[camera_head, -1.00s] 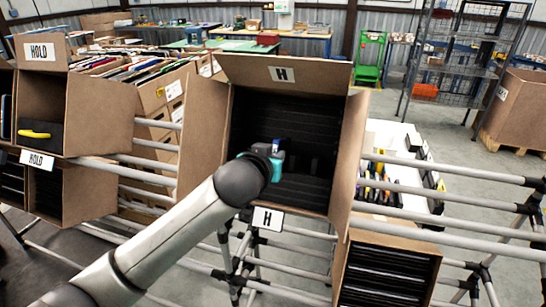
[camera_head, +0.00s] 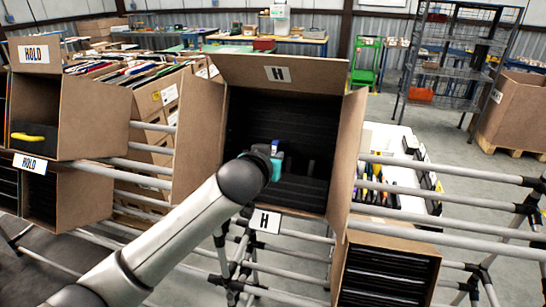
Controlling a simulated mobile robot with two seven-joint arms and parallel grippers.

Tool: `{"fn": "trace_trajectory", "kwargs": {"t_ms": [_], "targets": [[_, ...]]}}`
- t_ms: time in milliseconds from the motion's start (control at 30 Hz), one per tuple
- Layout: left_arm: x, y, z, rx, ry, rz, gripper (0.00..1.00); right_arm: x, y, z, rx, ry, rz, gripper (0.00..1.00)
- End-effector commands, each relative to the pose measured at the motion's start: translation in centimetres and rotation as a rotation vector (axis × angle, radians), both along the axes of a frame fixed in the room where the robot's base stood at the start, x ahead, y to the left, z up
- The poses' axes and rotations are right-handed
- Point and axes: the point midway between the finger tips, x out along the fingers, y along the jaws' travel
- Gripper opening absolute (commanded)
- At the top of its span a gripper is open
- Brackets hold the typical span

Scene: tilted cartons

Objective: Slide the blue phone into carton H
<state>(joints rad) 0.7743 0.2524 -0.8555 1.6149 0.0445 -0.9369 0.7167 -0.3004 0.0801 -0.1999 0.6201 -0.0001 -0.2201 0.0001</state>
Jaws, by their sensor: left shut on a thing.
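Carton H (camera_head: 278,211) is an open, tilted brown carton with black ribbed inner walls. Its top flap (camera_head: 276,74) and a lower tag (camera_head: 266,221) both carry an "H". My left arm reaches up from the lower left, and my left gripper (camera_head: 276,162) is at the carton's mouth, in front of the dark inside. It is shut on the blue phone (camera_head: 274,146), of which only a small blue end shows above the gripper. The arm and gripper hide the rest, so I cannot tell how deep it sits. My right gripper is not in view.
A HOLD carton (camera_head: 92,120) with a yellow-handled dark item (camera_head: 34,138) stands at the left. Grey rack pipes (camera_head: 440,203) run on both sides of carton H. Carton H's side flaps (camera_head: 347,160) stand out around its opening. Another carton (camera_head: 385,275) with black slots sits below right.

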Motion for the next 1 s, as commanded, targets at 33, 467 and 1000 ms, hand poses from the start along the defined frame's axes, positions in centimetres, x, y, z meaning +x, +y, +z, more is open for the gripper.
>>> {"fn": "trace_trajectory", "kwargs": {"t_ms": [33,467,1000], "targets": [[0.02,-0.04,0.16,-0.002,-0.004,-0.001,0.00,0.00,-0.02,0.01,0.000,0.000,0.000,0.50],[0.00,-0.03,0.14,-0.001,-0.003,-0.001,0.00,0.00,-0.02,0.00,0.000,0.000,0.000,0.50],[0.48,-0.22,-0.09,-0.002,-0.003,-0.001,0.00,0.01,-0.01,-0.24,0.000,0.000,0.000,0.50]]}}
